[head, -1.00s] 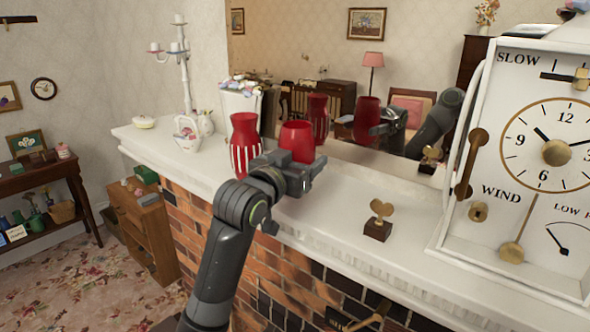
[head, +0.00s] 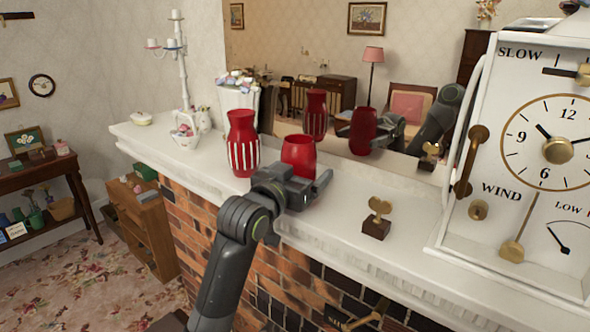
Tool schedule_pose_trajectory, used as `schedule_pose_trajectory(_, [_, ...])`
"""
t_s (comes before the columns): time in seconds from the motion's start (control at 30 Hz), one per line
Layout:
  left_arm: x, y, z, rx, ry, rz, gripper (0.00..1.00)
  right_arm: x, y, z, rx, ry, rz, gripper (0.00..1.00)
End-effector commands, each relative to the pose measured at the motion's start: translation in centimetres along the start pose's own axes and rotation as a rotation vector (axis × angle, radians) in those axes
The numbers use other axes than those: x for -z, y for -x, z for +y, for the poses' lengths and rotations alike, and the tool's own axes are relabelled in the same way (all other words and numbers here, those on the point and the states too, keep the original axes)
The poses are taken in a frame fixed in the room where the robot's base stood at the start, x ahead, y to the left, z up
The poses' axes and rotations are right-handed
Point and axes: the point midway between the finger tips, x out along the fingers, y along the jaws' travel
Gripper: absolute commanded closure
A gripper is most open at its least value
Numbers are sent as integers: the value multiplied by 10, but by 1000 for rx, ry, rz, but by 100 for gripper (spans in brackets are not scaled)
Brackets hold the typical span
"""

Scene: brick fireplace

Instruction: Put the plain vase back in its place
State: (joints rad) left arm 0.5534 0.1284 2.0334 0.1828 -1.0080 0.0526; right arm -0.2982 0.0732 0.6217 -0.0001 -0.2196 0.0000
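The plain red vase (head: 299,152) is upright over the mantel shelf, just right of a striped red vase (head: 243,143). My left gripper (head: 302,187) is in front of the plain vase, low on its body, and looks shut on it. The gripper hides the vase's base, so I cannot tell whether it touches the shelf. The mirror behind shows the plain vase's reflection (head: 363,131) with the gripper beside it. The striped vase stands on the shelf with a small gap to the plain one. My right gripper is not in view.
The white mantel shelf (head: 345,200) holds a small brass key-shaped piece on a block (head: 377,219) and a large white clock (head: 530,150) at the right. A white flower vase (head: 238,97), basket (head: 186,130) and candelabra (head: 182,70) stand at the left. The shelf between plain vase and brass piece is clear.

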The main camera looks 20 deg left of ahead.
Motion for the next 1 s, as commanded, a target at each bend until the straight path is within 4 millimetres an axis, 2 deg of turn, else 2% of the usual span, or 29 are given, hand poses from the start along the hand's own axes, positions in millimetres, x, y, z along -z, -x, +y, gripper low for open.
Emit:
schedule_pose_trajectory(0.2, [1, 0, 0, 0, 0, 1, 13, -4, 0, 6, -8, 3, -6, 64])
schedule_pose_trajectory(0.37, [9, 3, 0, 0, 0, 2, 13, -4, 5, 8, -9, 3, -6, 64])
schedule_pose_trajectory(0.47, [9, 17, 0, 1, 0, -1, 13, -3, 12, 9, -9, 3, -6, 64])
schedule_pose_trajectory(0.83, [9, 90, 0, 1, 0, -9, 13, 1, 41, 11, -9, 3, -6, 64])
schedule_pose_trajectory(1.0, [10, 101, 0, -2, 2, -12, 13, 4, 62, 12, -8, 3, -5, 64])
